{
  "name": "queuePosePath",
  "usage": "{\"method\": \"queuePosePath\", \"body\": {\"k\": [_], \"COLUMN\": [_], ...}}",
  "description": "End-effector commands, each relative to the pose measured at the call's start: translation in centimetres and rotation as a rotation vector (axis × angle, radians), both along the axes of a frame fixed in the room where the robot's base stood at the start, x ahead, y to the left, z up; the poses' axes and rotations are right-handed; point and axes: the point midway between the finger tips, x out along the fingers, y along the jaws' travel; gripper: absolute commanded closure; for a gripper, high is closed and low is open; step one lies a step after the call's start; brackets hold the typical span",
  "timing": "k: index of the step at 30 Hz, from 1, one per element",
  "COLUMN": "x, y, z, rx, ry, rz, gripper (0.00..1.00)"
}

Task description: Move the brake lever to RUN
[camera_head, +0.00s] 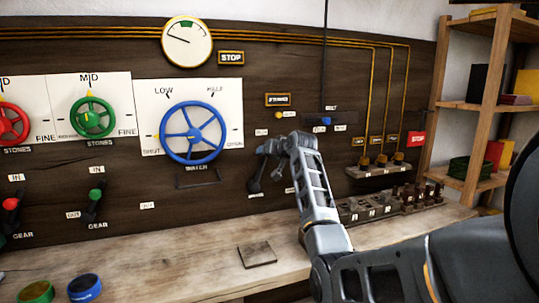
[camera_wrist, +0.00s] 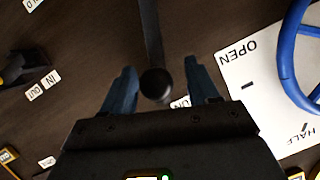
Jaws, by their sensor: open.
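The brake lever shows in the wrist view as a dark bar with a round black knob (camera_wrist: 156,83). Its knob sits between the two blue fingers of my gripper (camera_wrist: 160,88), which is open, with a gap on either side. A white label (camera_wrist: 180,102), partly hidden by the knob and a finger, seems to end in "UN". In the head view my gripper (camera_head: 262,168) is at the dark board, right of the blue water wheel (camera_head: 192,132). There I cannot tell the lever apart from my gripper.
A gauge (camera_head: 187,42) hangs above the wheel. Red and green stone wheels (camera_head: 93,117) and gear levers (camera_head: 95,196) are at left. A wooden bench (camera_head: 200,265) runs below, with a small dark plate (camera_head: 257,254). Small switches (camera_head: 382,161) and a shelf (camera_head: 465,107) stand at right.

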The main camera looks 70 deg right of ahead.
Motion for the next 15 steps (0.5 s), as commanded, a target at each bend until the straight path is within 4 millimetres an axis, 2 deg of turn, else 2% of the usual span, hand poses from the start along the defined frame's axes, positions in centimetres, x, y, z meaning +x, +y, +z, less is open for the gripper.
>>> {"method": "queuePosePath", "body": {"k": [8, 15], "x": [-0.6, -3.1], "y": [0.4, 2.7], "z": [0.2, 1.4], "rx": [0.0, -0.001], "ry": [-0.001, -0.001], "rz": [-0.002, -0.002], "gripper": [0.4, 0.4]}}
